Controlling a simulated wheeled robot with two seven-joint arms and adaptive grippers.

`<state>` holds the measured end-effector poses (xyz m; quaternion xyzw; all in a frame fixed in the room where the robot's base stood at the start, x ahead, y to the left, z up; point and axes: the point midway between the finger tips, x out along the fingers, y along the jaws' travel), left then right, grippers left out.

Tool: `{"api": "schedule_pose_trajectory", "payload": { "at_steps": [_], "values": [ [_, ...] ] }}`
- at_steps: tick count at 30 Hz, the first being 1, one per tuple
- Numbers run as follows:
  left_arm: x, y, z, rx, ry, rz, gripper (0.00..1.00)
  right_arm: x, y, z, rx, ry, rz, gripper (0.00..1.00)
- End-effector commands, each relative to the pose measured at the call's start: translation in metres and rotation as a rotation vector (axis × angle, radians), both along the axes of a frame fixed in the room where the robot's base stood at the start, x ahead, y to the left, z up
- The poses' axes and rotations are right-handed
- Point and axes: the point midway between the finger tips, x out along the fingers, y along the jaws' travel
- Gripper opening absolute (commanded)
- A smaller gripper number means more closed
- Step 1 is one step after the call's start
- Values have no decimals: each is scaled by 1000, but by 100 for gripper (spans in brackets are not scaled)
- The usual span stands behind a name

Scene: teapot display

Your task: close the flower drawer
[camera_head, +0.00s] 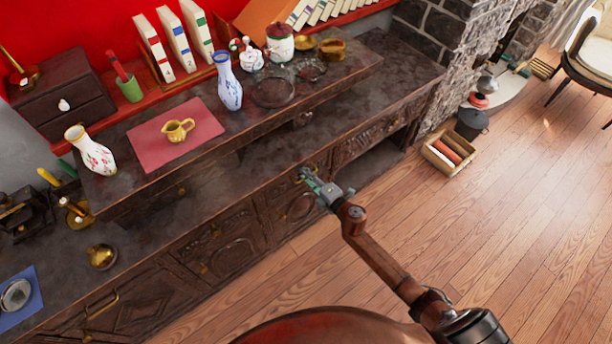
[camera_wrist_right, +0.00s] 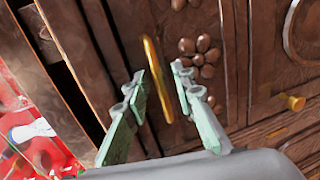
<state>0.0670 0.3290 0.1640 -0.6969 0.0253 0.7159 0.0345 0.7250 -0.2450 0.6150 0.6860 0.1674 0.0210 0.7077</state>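The flower drawer has a dark carved wooden front with a round-petalled flower (camera_wrist_right: 200,50), seen close in the right wrist view. Its upright-looking brass handle (camera_wrist_right: 157,85) is beside the flower. My right gripper (camera_wrist_right: 160,77) is open, with one green finger on each side of the handle; gaps show between handle and fingers. In the head view my right gripper (camera_head: 309,178) is at the cabinet front, below the counter edge, and hides most of this drawer. A dark gap shows beside the front in the wrist view; how far the drawer stands out is unclear. My left gripper is out of view.
The cabinet top (camera_head: 230,165) juts above the drawers and carries a blue-and-white vase (camera_head: 228,88), a small gold jug (camera_head: 177,130) and a brass bowl (camera_head: 102,256). A wooden crate (camera_head: 447,152) stands on the floor at right. The wooden floor (camera_head: 480,210) before the cabinet is mostly clear.

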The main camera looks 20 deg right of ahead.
Motion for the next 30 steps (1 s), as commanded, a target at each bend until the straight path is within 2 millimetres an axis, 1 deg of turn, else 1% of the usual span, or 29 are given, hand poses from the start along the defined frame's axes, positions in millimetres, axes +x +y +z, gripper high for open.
{"api": "schedule_pose_trajectory", "payload": {
  "at_steps": [2, 5, 15, 19, 24, 30],
  "values": [
    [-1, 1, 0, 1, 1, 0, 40, -4, -2, 0, -1, 1, 0, 24],
    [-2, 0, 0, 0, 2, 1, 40, -15, -5, 2, -2, 1, 0, 24],
    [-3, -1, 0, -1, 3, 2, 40, -80, -22, 16, -1, 2, 0, 24],
    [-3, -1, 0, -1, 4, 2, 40, -99, -27, 21, -1, 2, 0, 24],
    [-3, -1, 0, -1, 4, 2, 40, -111, -30, 24, 0, 0, 0, 24],
    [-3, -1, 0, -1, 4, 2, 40, -113, -31, 25, 0, 0, 0, 24]
  ]
}}
